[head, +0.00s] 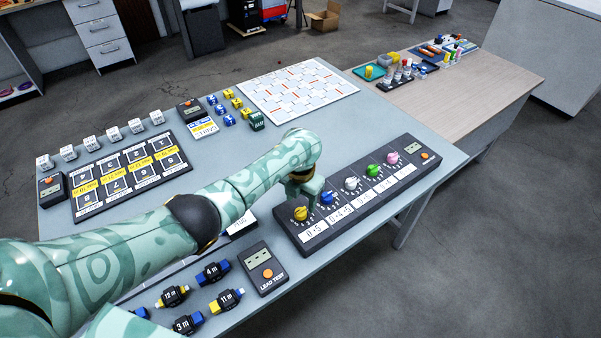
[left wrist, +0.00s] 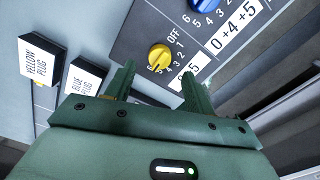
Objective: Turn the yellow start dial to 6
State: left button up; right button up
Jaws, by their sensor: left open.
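The yellow start dial (head: 301,213) sits at the near left end of a dark dial panel (head: 408,179). In the left wrist view the yellow dial (left wrist: 159,57) shows beyond my fingertips, with OFF and numbers printed around it; its exact setting is hard to read. A label below it reads 0+5, partly hidden by a finger. My left gripper (head: 304,200) hangs over this end of the panel. In the left wrist view its two fingers (left wrist: 159,78) are apart with nothing between them, and the dial lies just ahead. My right gripper is not in view.
A blue dial (head: 328,197) is beside the yellow one, then white, green and pink dials. A lead tester (head: 263,268) and several labelled plugs (head: 213,271) lie nearer. Two plug labels (left wrist: 42,60) show at left in the wrist view. The panel lies along the table's right edge.

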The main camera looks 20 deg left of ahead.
aim_at(301, 210)
pick_arm(q)
notch_tip(301, 210, up, 12)
jog(key=p, duration=0.4)
jog(key=shift+f, duration=0.2)
jog(key=shift+s+f, duration=0.1)
